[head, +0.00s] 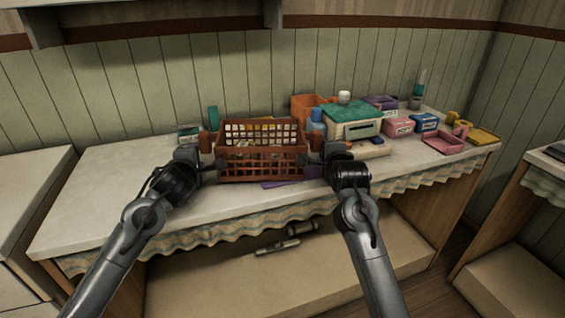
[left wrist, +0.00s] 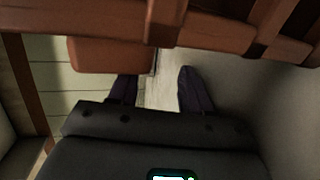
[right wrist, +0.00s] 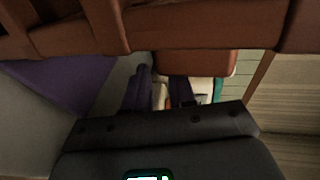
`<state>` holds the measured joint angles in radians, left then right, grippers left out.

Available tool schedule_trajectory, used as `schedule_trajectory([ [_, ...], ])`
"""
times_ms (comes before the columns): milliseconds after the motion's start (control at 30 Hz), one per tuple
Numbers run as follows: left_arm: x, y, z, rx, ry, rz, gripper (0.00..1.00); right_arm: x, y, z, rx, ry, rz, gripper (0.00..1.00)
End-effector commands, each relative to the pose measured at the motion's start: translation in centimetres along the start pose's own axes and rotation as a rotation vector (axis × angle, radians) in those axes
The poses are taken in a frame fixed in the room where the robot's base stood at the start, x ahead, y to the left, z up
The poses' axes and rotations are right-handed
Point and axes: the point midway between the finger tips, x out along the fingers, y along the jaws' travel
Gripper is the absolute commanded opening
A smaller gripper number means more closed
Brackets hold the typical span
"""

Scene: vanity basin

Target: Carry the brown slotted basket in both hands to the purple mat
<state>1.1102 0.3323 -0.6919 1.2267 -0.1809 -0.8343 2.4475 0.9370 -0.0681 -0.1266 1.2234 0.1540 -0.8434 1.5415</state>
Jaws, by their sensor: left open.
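The brown slotted basket (head: 262,164) stands upright on the counter in the head view, with red-brown tabs at both ends. It fills the top of the left wrist view (left wrist: 225,35) and right wrist view (right wrist: 100,25). The purple mat (head: 285,183) shows as a strip at the basket's front right; the basket hides the rest. My left gripper (head: 218,167) is open beside the basket's left end, close to its tab (left wrist: 110,57). My right gripper (right wrist: 161,85) is at the right end, its fingers apart, near the other tab (right wrist: 195,63). I cannot tell whether either touches.
Behind and right of the basket stand an orange bin (head: 305,106), a blue bottle (head: 317,124) and a green-topped box (head: 352,120). Several small pink and blue boxes lie farther right. The counter (head: 110,180) is clear at the left. A scalloped cloth edge hangs at its front.

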Motion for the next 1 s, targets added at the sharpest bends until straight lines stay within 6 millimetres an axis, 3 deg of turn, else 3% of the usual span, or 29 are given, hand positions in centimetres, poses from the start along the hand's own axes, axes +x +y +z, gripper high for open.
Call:
schedule_trajectory([
  [167,0.0,0.1,-0.2,-0.003,0.004,0.001,0.5,0.0,-0.1,-0.2,0.002,0.003,-0.002,0.26],
  [333,0.0,0.1,-0.5,-0.006,0.008,0.0,0.5,0.0,-0.1,-0.4,0.004,0.005,-0.002,0.5],
  [733,-0.2,0.0,-0.6,-0.007,0.011,-0.002,0.5,0.0,-0.1,-0.5,0.006,0.008,-0.001,0.5],
  [1000,-2.9,-0.1,-0.5,-0.009,0.009,-0.001,0.5,0.0,-0.1,-0.5,0.006,0.008,-0.001,0.5],
])
